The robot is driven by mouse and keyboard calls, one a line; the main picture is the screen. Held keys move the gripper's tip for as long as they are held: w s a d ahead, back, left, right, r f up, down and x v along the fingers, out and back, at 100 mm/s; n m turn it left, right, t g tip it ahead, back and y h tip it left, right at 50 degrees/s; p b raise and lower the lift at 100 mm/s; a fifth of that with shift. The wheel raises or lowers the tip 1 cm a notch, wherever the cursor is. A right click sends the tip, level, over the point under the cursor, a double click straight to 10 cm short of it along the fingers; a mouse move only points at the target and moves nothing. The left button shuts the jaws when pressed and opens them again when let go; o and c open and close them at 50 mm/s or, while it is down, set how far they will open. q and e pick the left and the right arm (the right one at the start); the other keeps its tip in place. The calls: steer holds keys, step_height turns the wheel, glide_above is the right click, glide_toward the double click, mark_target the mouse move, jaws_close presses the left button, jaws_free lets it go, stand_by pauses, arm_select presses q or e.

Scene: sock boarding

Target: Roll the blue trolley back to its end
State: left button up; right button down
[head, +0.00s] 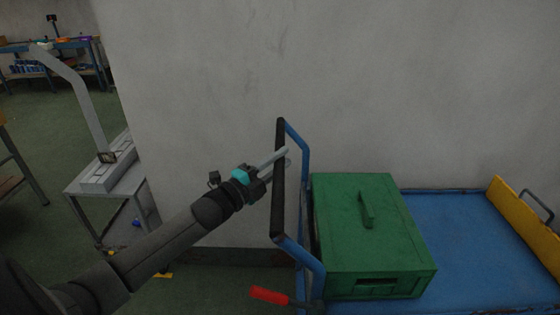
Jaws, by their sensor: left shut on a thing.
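The blue trolley (460,220) stands along the grey wall on the right, with its blue deck reaching past the right edge of the picture. Its upright push handle (279,200), a blue frame with a black grip bar, is at the trolley's left end. My left gripper (279,158) is shut on the upper part of the black grip bar. The trolley's wheels are out of the picture. My right gripper is not in the picture.
A green box (370,235) with a lid handle sits on the deck beside the push handle. A yellow piece (525,225) stands at the right. A red-handled lever (268,295) sticks out low left. A grey bench (110,185) stands left; green floor lies between.

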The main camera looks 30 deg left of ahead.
arm_select(q)
jaws_close()
stand_by(0.8)
